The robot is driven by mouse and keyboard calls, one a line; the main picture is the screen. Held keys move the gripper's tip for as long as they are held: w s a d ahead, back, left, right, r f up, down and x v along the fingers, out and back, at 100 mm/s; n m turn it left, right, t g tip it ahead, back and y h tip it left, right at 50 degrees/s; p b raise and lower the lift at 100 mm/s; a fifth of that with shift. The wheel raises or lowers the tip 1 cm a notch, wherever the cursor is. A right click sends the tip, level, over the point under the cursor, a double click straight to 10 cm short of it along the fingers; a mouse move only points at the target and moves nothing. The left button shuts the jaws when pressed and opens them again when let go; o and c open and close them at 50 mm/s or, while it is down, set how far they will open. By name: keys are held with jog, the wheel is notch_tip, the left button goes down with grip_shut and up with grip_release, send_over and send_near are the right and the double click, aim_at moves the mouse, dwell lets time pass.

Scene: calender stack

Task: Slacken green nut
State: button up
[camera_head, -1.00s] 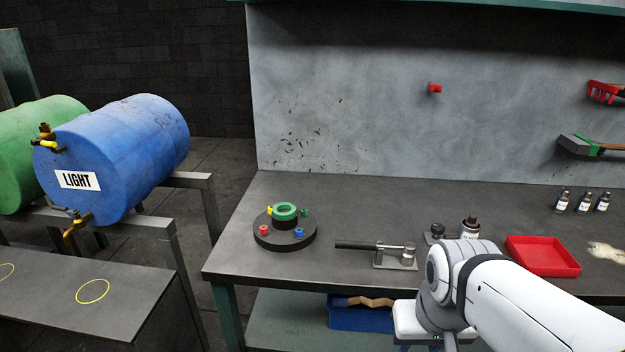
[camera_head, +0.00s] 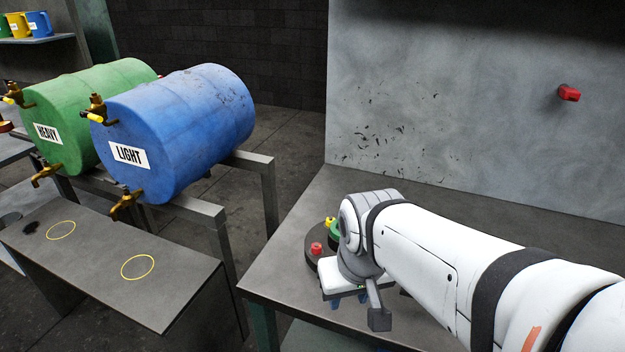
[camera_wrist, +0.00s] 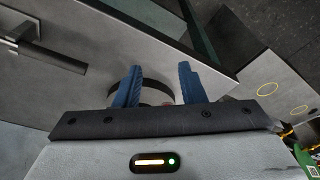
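The round dark base (camera_head: 313,262) with coloured nuts stands on the bench, mostly hidden behind my arm in the head view. A red nut (camera_head: 317,248), a yellow nut (camera_head: 330,222) and part of the green ring (camera_head: 335,232) show. The small green nut is hidden now. My gripper (camera_head: 348,301) is in front of the base in the head view, its blue fingers pointing down. In the wrist view my gripper (camera_wrist: 160,67) is open, its fingers spread, with a dark curved rim (camera_wrist: 157,84) partly visible between them. Nothing is seen held.
The bench edge (camera_head: 262,293) is left of the base. Blue (camera_head: 180,130) and green (camera_head: 75,110) barrels stand on a rack at left. A red item (camera_head: 569,93) is on the back wall.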

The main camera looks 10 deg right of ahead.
jog(key=shift+s+d+r, duration=0.15)
jog(key=shift+s+d, duration=0.15)
jog(key=shift+s, duration=0.1)
jog(key=shift+o, duration=0.8)
jog(key=shift+w, duration=0.35)
jog(key=w+d+r+m+g+p, duration=0.1)
jog(key=w+d+r+m+p, duration=0.15)
jog(key=w, duration=0.35)
jog(key=w+d+r+m+p, duration=0.1)
jog(key=w+m+p, duration=0.25)
jog(key=w, duration=0.25)
jog(key=w+d+f+m+p, duration=0.1)
jog(key=w+d+m, duration=0.2)
jog(key=w, duration=0.1)
jog(key=w+d+f+m+g+p, duration=0.1)
jog(key=w+d+f+m+p, duration=0.1)
jog(key=w+d, duration=0.1)
jog(key=w+d+f+m+p, duration=0.2)
jog(key=w+d+m, duration=0.1)
jog(key=w, duration=0.3)
jog(key=shift+d+f+m, duration=0.1)
jog(key=shift+d+m, duration=0.2)
jog(key=shift+d, duration=0.3)
jog(key=shift+w+d+f, duration=0.15)
jog(key=shift+w+f, duration=0.05)
jog(key=shift+f, duration=0.05)
notch_tip(320, 180, down, 8)
jog(key=shift+r+p, duration=0.1)
jog(key=shift+p, duration=0.8)
